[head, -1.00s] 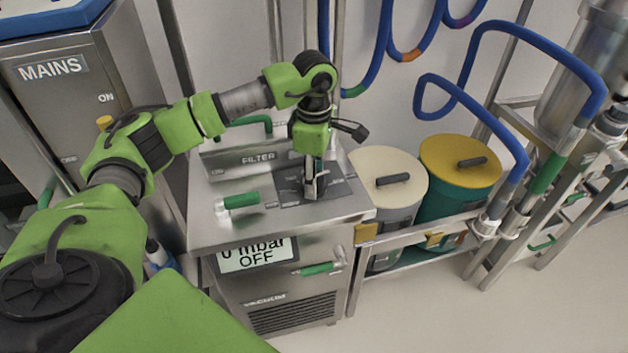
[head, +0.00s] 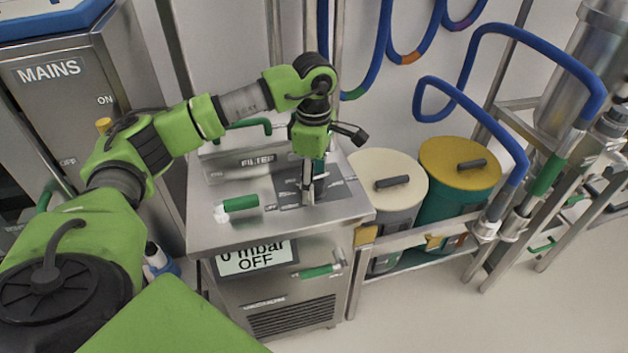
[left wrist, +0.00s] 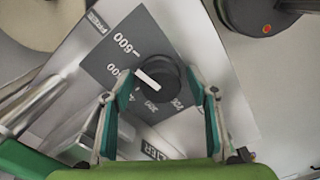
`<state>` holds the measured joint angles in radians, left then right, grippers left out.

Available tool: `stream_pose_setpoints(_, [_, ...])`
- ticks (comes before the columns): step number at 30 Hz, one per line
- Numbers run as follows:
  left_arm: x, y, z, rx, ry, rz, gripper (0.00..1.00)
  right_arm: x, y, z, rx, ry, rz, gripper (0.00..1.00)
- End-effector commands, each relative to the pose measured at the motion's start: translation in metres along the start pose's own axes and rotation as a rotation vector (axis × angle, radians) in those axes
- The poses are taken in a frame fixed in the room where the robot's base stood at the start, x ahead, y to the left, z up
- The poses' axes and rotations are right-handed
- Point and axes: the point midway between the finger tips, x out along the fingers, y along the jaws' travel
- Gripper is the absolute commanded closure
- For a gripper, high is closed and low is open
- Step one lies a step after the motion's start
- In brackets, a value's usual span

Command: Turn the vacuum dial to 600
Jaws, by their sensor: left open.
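The vacuum dial (left wrist: 157,80) is a round black knob with a white bar on a dark grey scale plate (left wrist: 120,50) in the left wrist view. "600" is legible up and left of the knob; other marks are only partly readable. The white bar slants toward the left marks. My left gripper (left wrist: 160,84) is open, its two fingers on either side of the knob; contact is unclear. In the head view my left gripper (head: 309,194) points down over the plate (head: 335,188) and hides the dial. The display (head: 256,257) reads "0 mbar OFF". My right gripper is out of view.
A green-handled valve (head: 240,203) lies left of the plate on the steel cabinet top (head: 270,232). Another green handle (head: 317,271) is on the cabinet front. Cream-lidded (head: 388,170) and yellow-lidded (head: 460,160) bins stand to the right. Floor at lower right is clear.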

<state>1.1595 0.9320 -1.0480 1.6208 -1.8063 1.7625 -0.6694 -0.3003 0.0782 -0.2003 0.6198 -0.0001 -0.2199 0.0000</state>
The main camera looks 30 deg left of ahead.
Motion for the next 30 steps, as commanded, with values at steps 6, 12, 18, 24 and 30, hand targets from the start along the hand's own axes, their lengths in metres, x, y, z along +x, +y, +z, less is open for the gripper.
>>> stream_pose_setpoints(6, [-0.014,0.001,0.0,-0.001,-0.001,0.003,0.47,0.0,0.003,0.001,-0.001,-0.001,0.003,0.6])
stream_pose_setpoints(12, [-0.054,0.002,0.001,-0.001,-0.002,0.005,0.47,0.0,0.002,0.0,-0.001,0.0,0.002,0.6])
stream_pose_setpoints(18, [-0.094,0.001,0.001,0.0,-0.002,0.004,0.47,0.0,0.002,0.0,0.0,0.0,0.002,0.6])
stream_pose_setpoints(24, [-0.116,0.001,0.001,0.0,-0.001,0.0,0.47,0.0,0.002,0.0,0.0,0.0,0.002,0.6])
stream_pose_setpoints(30, [-0.12,0.0,0.0,0.0,0.0,0.0,0.47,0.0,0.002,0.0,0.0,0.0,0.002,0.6])
